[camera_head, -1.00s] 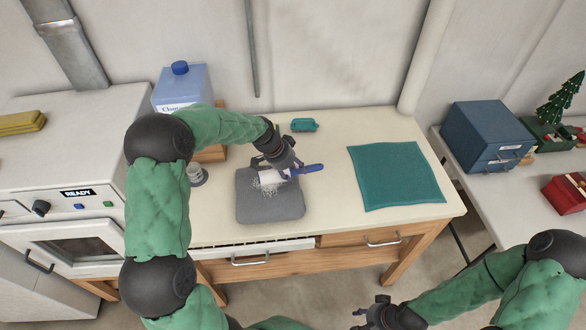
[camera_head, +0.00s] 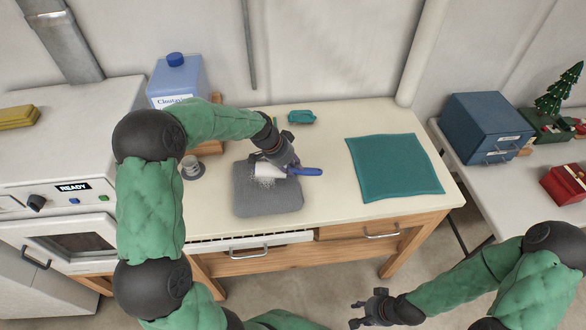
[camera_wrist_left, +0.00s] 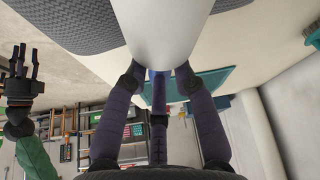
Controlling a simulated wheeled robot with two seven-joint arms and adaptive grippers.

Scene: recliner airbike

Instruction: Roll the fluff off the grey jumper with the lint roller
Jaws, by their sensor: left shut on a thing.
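The grey jumper (camera_head: 268,202) lies folded on the cream-topped table. A patch of white fluff (camera_head: 264,182) shows on its upper middle part. My left gripper (camera_head: 283,168) is shut on the lint roller, whose blue handle (camera_head: 308,172) sticks out to the right. The roller's white roll (camera_head: 266,169) is at the fluff; I cannot tell whether it touches. In the left wrist view the white roll (camera_wrist_left: 162,30) fills the top middle, beyond the fingers. My right gripper (camera_head: 358,312) is open and empty, low in front of the table.
A teal cloth (camera_head: 394,168) lies flat right of the jumper. A small teal object (camera_head: 301,117) sits behind. A grey metallic cup (camera_head: 191,166) stands left of the jumper, and a blue-capped bottle (camera_head: 177,80) at the back left. The tabletop between jumper and cloth is clear.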

